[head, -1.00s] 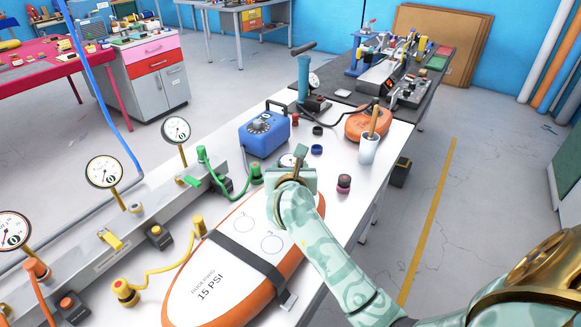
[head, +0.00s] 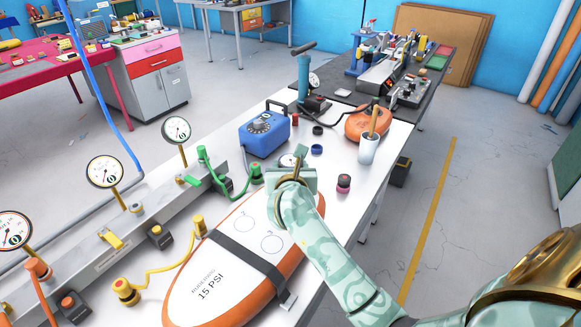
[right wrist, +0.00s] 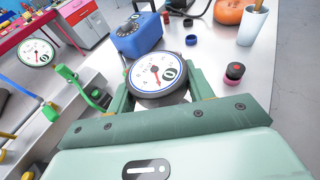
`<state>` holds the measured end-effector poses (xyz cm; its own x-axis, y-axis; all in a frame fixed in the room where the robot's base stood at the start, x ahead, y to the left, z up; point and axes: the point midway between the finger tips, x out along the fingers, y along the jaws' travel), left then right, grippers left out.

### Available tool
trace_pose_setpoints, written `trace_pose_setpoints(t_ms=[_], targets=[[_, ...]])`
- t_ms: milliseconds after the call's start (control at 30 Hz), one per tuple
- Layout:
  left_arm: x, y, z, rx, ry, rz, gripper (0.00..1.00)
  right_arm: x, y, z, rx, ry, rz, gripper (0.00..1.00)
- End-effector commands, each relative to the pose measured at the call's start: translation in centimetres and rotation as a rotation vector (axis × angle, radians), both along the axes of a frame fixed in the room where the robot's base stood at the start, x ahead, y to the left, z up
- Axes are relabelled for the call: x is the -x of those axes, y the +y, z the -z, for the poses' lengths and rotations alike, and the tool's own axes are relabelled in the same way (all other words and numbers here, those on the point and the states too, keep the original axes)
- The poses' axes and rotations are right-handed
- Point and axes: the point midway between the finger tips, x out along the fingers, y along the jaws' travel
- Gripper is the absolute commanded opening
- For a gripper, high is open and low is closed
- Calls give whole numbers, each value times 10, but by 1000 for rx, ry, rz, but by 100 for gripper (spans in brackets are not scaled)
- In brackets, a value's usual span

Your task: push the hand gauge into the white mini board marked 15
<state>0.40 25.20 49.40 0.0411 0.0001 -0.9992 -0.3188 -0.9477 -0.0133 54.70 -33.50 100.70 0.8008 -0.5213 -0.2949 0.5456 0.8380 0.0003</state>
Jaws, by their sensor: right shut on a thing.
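The white mini board marked 15 PSI (head: 190,296) has an orange rim and lies on the white bench, held by a dark strap. My right gripper (head: 291,172) is over its far end, pointing down. In the right wrist view the right gripper (right wrist: 160,92) is shut on the hand gauge (right wrist: 153,74), a round white dial with a red needle and dark rim. Part of the gauge's dial (head: 287,161) shows just behind the gripper in the head view. The gauge's lower end and the board's valve are hidden, so I cannot tell whether they touch. My left gripper is out of view.
A blue box with a dial (head: 264,134) stands behind the gripper. A white cup (head: 369,150), an orange board (head: 368,122) and small caps (head: 344,183) are to the right. A rail with gauges and coloured hoses (head: 160,237) runs along the left.

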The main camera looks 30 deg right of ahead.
Motion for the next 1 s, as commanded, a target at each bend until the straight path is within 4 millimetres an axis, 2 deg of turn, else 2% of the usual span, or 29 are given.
trace_pose_setpoints(t_ms=[1000], targets=[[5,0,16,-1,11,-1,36,0,0,22,0,0,0,13]])
